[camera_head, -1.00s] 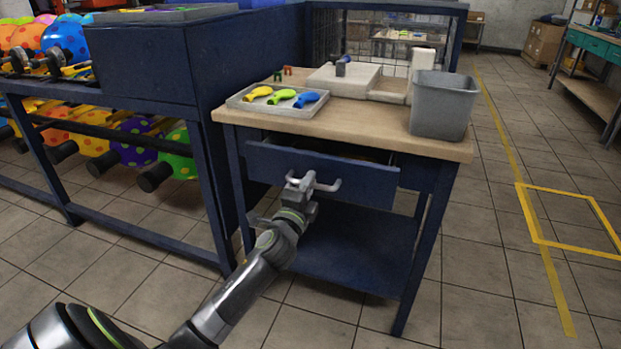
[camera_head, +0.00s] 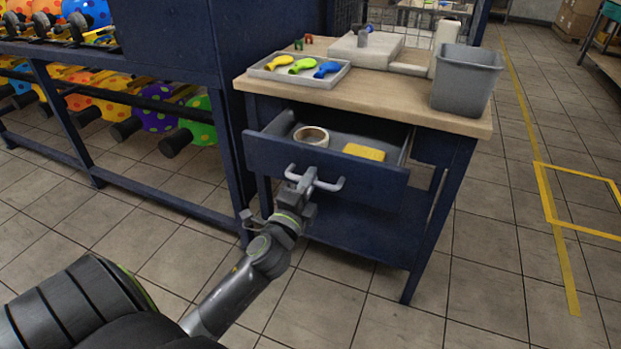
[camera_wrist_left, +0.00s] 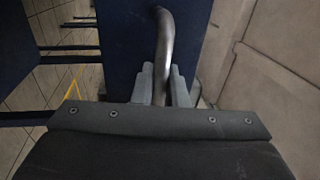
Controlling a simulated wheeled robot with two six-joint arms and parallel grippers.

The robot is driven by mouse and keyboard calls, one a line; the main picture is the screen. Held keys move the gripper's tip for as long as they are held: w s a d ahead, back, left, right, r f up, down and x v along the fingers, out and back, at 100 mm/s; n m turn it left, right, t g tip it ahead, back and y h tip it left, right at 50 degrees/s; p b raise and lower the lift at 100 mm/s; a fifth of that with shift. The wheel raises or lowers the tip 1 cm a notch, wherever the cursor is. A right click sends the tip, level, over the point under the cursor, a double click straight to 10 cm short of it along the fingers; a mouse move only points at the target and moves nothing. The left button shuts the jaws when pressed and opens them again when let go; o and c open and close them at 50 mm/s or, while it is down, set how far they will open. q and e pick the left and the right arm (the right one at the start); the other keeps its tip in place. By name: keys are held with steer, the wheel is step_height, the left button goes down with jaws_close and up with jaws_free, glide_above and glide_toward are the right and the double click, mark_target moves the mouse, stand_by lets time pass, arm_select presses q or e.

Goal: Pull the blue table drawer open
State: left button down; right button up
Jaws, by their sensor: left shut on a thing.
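The blue table drawer (camera_head: 345,178) stands pulled well out of the wooden-topped blue table (camera_head: 390,98). Its inside shows a roll of tape (camera_head: 311,136) and a yellow block (camera_head: 363,152). My left gripper (camera_head: 303,181) is at the drawer front, shut on the grey metal handle (camera_head: 330,185) near its left end. In the left wrist view the handle (camera_wrist_left: 164,45) passes between the two fingertips (camera_wrist_left: 162,88), with the blue drawer front (camera_wrist_left: 120,60) beside it. My right gripper is not in view.
On the tabletop are a tray (camera_head: 297,75) with yellow, green and blue balloons, a white box (camera_head: 365,50) and a grey bin (camera_head: 466,80). A rack with colourful balloons (camera_head: 155,115) stands at the left.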

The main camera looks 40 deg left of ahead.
arm_select(q)
steer(key=c, duration=1.5)
jaws_free()
steer(key=shift+c, duration=0.2)
